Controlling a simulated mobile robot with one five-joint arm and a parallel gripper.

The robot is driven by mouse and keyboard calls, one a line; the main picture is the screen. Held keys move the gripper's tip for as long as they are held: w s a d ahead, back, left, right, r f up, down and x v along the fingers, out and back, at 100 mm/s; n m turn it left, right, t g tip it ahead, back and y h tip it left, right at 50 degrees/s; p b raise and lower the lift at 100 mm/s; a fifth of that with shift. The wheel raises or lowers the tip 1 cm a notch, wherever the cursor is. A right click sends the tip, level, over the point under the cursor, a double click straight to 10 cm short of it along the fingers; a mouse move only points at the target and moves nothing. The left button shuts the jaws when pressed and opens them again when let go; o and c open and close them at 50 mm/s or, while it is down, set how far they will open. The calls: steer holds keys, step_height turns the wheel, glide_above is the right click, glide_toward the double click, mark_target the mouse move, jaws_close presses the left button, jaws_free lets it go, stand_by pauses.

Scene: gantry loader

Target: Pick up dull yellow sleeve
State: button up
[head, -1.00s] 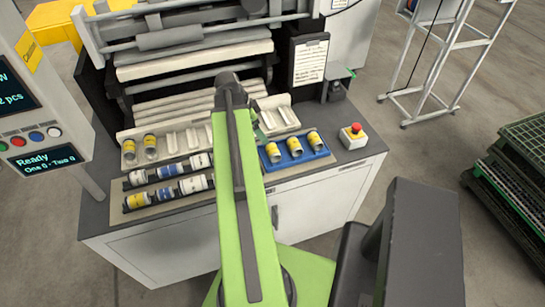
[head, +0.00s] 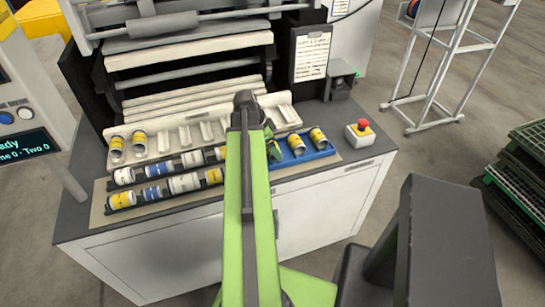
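Yellow-banded sleeves stand in a blue tray (head: 327,152) on the bench. Two show clearly, a middle sleeve (head: 296,143) and a right sleeve (head: 318,137). The tray's left end is covered by my arm and gripper. Two more yellow sleeves (head: 116,146) (head: 139,142) sit in the left of a cream slotted rack (head: 165,140).
Dark rails (head: 138,190) hold several white, blue and yellow sleeves left of my arm. A red emergency button (head: 363,127) stands right of the blue tray. The loader (head: 190,60) rises behind the rack. A display panel (head: 25,145) stands at left.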

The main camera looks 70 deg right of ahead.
steer(key=shift+r, duration=0.1)
steer(key=c, duration=1.6)
